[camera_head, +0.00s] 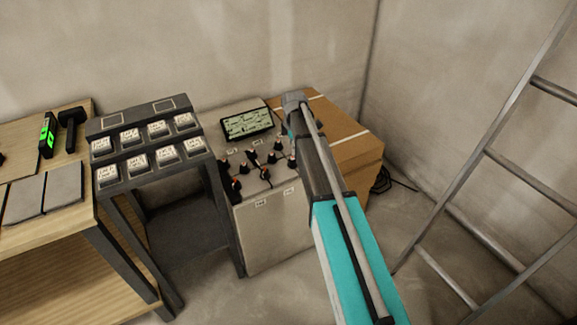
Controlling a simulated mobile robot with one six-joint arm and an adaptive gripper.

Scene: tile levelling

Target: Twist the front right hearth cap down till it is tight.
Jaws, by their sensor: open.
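The hearth block (270,235) is a pale box with several small dark caps with red-orange parts on its top. The rightmost cap near the front edge (292,162) stands close beside my arm. Another front cap (265,173) stands to its left, and one more (236,185) is near the front left corner. The caps are too small to tell how tight they are or which is named front right. My arm reaches in from the lower right to the block's right side. My gripper cannot be made out; my arm covers that area.
A dark stand (150,145) with several labelled pale blocks is left of the hearth. A wooden bench (60,245) holds grey tiles (63,188), a green level (47,135) and a black mallet (70,125). A cardboard box (350,150) is behind my arm; a ladder (480,160) leans right.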

